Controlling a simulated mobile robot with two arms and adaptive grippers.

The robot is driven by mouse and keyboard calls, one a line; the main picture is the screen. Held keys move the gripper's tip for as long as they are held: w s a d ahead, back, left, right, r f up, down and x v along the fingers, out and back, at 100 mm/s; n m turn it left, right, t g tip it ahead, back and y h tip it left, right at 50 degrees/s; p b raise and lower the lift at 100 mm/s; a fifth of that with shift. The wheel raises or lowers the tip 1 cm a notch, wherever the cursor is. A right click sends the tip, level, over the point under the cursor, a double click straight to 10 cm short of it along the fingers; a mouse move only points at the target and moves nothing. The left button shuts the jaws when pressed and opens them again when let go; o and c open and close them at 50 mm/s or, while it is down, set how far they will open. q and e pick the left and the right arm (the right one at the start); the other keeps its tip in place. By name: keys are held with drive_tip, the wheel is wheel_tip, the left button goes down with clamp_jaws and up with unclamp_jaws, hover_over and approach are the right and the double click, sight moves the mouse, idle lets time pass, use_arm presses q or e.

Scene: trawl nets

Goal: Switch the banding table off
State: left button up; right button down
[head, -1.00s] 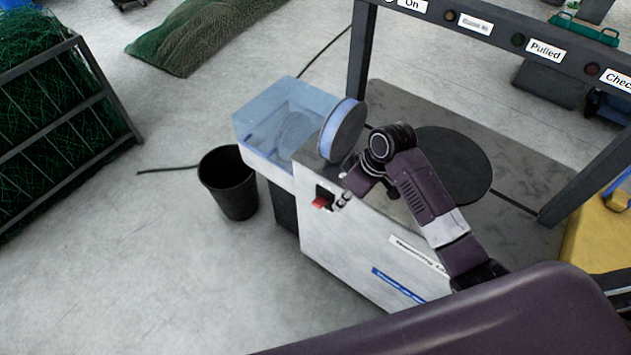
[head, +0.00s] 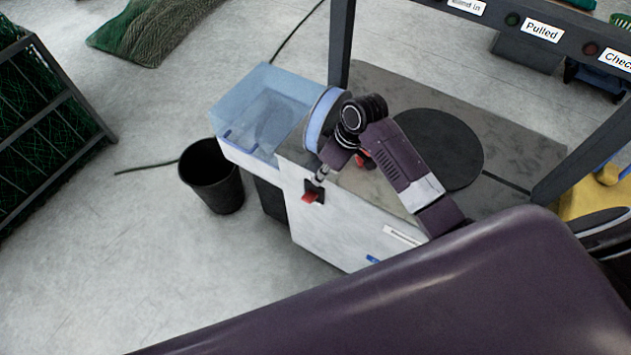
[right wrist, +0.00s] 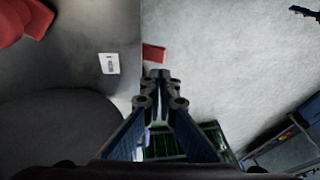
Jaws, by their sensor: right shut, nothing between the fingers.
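The banding table (head: 340,222) has a white front, a grey top and a black round plate. A red switch (head: 311,197) on a dark backing sits at the upper left of its front. My right gripper (head: 320,177) is shut and empty, with its tips just above the switch in the head view. In the right wrist view the shut fingertips (right wrist: 159,74) point at the red switch (right wrist: 153,53), just beyond them. I cannot tell whether they touch it, or which position the switch is in. My left gripper is not in view.
A blue-and-white reel (head: 324,117) and a clear blue bin (head: 243,105) stand left of the arm. A black bucket (head: 212,180) is on the floor. A dark frame (head: 341,42) rises behind. A red part (head: 364,159) shows on the tabletop. Floor at left is mostly free.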

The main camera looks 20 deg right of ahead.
sight(306, 197)
drive_tip(key=x, duration=0.8)
drive_tip(key=shift+f, duration=0.2)
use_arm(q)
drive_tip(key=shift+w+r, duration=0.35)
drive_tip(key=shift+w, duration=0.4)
use_arm(e)
drive_tip(key=shift+a+f, duration=0.1)
use_arm(q)
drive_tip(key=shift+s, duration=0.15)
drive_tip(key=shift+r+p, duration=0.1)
drive_tip(key=shift+p, duration=0.25)
